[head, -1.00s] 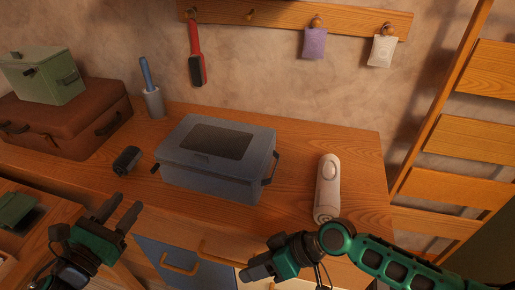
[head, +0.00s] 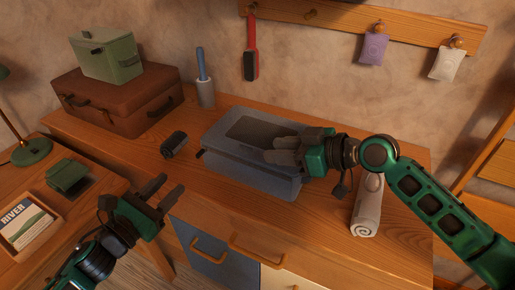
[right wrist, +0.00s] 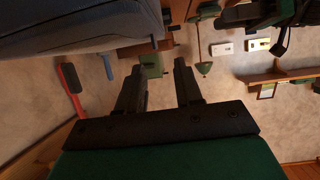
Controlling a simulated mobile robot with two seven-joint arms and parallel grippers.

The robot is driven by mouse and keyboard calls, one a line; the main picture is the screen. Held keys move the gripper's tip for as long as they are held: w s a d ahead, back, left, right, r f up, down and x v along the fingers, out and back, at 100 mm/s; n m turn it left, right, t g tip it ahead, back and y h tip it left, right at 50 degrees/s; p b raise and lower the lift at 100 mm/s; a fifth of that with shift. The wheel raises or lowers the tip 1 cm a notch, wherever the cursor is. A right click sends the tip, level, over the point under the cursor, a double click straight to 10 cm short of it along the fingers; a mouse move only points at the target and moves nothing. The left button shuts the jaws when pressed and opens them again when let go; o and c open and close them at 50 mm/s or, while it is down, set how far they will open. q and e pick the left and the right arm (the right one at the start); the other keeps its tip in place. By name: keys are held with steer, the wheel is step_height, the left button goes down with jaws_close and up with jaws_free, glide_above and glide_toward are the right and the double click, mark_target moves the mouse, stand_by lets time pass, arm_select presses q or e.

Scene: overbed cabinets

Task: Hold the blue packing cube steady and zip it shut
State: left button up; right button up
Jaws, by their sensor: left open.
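The blue packing cube (head: 235,165) lies on the wooden cabinet top, with a dark mesh window in its lid. A small dark tab (head: 202,153) sticks out at its left front corner. I cannot tell how far the zip is closed. My right gripper (head: 270,150) is over the cube's right part and hides some of it; contact is unclear. In the right wrist view its fingers (right wrist: 158,85) stand apart with nothing between them, and the cube (right wrist: 75,30) is at upper left. My left gripper (head: 166,188) is open and empty, in front of the cabinet, left of the cube.
A dark brush-like object (head: 174,144) lies left of the cube. A rolled white towel (head: 367,210) lies to the right. Behind are a blue-handled item in a cup (head: 205,90) and a brown suitcase (head: 115,100) under a green box (head: 106,55). A hook rail (head: 380,25) hangs above.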

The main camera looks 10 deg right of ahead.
mark_target(252, 158)
steer(key=x, duration=0.8)
steer(key=shift+d+f, duration=0.1)
jaws_close()
stand_by(0.4)
jaws_free()
steer(key=shift+c, duration=0.4)
jaws_close()
stand_by(0.7)
